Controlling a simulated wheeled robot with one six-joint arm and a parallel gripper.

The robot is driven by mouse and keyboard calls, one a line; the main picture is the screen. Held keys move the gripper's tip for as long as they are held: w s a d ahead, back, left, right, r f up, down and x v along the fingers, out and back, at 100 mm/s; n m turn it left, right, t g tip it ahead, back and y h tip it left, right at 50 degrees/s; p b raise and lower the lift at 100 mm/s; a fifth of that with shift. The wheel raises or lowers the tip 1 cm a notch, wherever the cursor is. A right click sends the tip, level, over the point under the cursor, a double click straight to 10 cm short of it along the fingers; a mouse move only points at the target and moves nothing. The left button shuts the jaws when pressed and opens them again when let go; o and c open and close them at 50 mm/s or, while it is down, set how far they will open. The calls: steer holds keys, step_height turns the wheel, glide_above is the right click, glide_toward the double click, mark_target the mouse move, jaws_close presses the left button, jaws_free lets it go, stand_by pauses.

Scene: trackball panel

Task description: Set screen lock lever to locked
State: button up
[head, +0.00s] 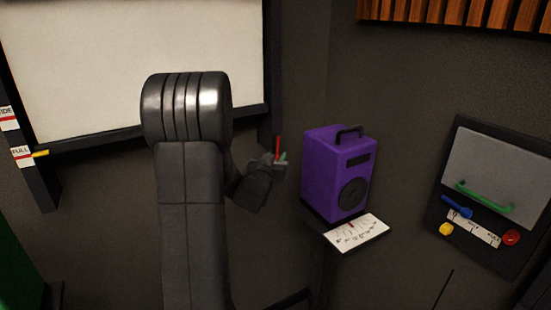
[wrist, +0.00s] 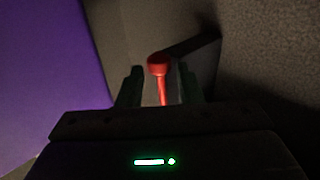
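A red lever (head: 278,147) with a round knob stands roughly upright by the lower right corner of the white screen (head: 130,60); I take it for the screen lock lever. My gripper (head: 280,161) is at the lever in the head view and partly overlaps its lower part. In the wrist view the red lever (wrist: 158,66) shows between the two dark fingers of my gripper (wrist: 161,80), with a gap on each side. The fingers are open. The lever's base is hidden, and no lock marking is readable.
A purple speaker (head: 336,178) stands on a small stand just right of my gripper, with a white dial card (head: 358,234) before it. A wall panel (head: 493,170) with a green handle is at the right. A yellow pointer (head: 40,153) sits by the FULL label.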

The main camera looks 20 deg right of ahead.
jaws_close()
steer(key=shift+a+r, duration=0.1)
